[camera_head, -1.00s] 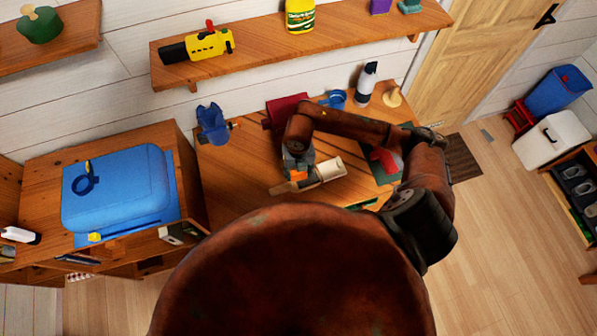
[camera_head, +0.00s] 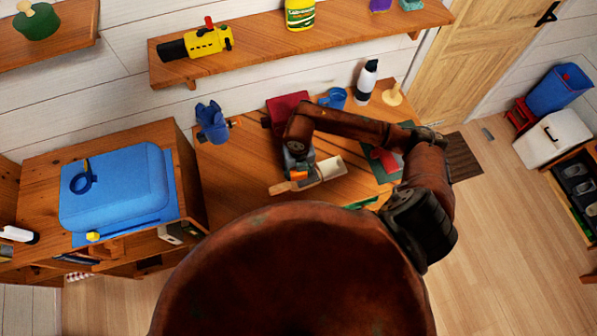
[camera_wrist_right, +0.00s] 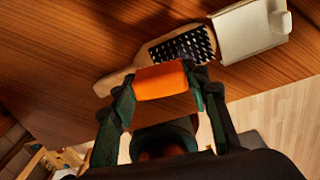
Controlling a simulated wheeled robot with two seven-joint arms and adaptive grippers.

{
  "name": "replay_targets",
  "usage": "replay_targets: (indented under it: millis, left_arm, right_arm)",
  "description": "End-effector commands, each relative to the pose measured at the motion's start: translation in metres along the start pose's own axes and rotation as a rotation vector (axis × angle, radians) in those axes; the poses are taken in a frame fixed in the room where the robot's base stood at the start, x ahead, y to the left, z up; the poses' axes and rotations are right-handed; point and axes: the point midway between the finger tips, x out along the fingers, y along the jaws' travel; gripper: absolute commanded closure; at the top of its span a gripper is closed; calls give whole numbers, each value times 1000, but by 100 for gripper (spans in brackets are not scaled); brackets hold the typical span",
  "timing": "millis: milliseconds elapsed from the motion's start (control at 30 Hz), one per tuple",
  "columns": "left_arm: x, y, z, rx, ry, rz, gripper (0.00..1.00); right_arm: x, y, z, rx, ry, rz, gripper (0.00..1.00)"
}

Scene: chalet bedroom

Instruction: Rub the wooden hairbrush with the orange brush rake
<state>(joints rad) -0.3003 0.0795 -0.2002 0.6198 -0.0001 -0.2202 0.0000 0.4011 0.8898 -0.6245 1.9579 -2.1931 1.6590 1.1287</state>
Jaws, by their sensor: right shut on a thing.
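The wooden hairbrush (camera_wrist_right: 177,50) lies on the wooden desk with its black bristles facing up, in the right wrist view. Its handle (camera_head: 281,188) shows in the head view, pointing left. My right gripper (camera_wrist_right: 158,88) is shut on the orange brush rake (camera_wrist_right: 161,81). The rake's orange body also shows in the head view (camera_head: 298,175). It is over or against the near edge of the hairbrush, close to the bristles and neck. I cannot tell whether they touch. The rake's underside is hidden. My left gripper is not in view.
A whitish box-like object (camera_wrist_right: 242,30) lies right beside the brush head. A dark red object (camera_head: 286,106), a blue mug (camera_head: 335,98) and a black-and-white bottle (camera_head: 366,82) stand at the desk's back.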

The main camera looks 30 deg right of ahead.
Motion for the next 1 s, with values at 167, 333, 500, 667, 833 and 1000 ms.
replay_targets:
  millis: [167,333,500,667,833,1000]
  left_arm:
    - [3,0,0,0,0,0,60]
    - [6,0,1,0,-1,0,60]
    - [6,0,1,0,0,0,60]
    - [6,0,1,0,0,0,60]
    - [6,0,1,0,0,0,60]
    - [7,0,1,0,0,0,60]
  right_arm:
    - [4,0,0,0,0,0,77]
    - [7,0,0,0,0,0,77]
    - [8,-1,0,0,0,-1,77]
    - [7,-9,1,1,1,-3,77]
    - [6,-23,4,2,-1,-3,77]
    - [6,-35,6,0,0,-1,77]
